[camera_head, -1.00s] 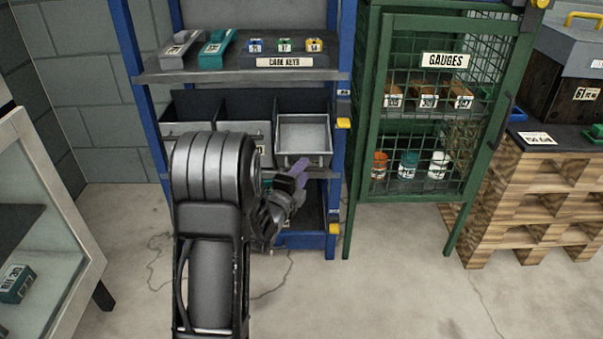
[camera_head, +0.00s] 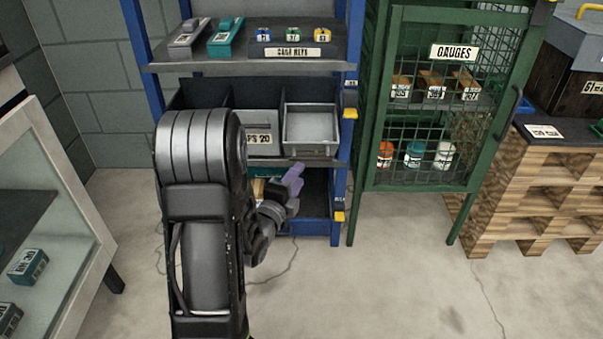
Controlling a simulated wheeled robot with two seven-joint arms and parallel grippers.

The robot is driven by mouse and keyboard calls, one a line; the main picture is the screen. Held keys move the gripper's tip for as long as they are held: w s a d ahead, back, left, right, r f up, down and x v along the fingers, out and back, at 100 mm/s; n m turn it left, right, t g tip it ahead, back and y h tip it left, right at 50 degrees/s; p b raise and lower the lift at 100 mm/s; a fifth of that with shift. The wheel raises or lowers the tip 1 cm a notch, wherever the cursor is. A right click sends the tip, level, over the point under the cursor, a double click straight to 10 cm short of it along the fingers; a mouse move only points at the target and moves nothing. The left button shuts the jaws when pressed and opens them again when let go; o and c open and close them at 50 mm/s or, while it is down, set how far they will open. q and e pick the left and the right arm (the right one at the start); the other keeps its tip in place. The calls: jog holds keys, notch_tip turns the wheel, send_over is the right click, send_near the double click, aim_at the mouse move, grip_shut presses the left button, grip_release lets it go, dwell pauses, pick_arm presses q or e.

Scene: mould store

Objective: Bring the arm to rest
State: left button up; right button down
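My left arm (camera_head: 203,245) rises from the bottom of the picture, its large dark elbow in front of the blue shelf rack. My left gripper (camera_head: 293,180), with purple fingers, points away from me at the height of the rack's lower level, just below the grey bins. It is small and partly turned away, so I cannot tell whether its fingers are apart or closed. No held thing can be made out. My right gripper is not in view.
The blue rack (camera_head: 352,120) carries tools, cage keys and an open grey bin (camera_head: 310,127). A green mesh cage (camera_head: 360,200) labelled gauges stands to its right, then a wooden pallet stack (camera_head: 520,190). A glass-fronted cabinet (camera_head: 85,195) stands left. Floor (camera_head: 390,290) in front is clear.

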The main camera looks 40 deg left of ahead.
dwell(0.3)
